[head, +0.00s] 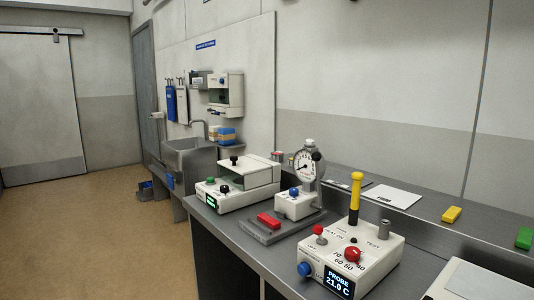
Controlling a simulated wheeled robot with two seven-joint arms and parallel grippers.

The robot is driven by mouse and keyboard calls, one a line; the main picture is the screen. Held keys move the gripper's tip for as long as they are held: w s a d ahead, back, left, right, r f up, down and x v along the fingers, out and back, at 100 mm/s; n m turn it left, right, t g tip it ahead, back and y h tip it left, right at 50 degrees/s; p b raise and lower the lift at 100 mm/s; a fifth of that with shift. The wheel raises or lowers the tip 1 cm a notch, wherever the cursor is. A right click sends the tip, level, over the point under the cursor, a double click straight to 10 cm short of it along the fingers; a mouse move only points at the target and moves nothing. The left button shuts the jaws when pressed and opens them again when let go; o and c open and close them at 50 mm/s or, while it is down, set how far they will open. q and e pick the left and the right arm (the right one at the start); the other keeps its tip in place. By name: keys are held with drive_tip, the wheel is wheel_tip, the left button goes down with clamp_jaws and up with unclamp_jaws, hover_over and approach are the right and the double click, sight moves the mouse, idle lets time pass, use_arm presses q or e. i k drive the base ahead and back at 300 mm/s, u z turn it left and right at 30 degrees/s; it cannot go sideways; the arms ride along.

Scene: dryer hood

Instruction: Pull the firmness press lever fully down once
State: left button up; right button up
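The press-like device (296,206) with a round dial gauge (307,164) stands on the bench between two other white instruments. It has a blue knob on its front and a metal column. A grey base plate (262,234) extends in front of it, with a red block-like piece (268,219) on it. I cannot tell whether this red piece is the lever's grip; no lever arm is clear at this size. Neither of my grippers is in view, and nothing touches the device.
A white box (345,258) with a yellow-handled probe, knobs and a "PROBE 21.0 C" display stands front right. A white instrument (235,190) with a green display stands left. Floor left of the bench is open.

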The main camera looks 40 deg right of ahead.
sight(316, 157)
drive_tip(key=u, duration=0.95)
drive_tip(key=i, duration=1.2)
drive_tip(key=z, duration=2.95)
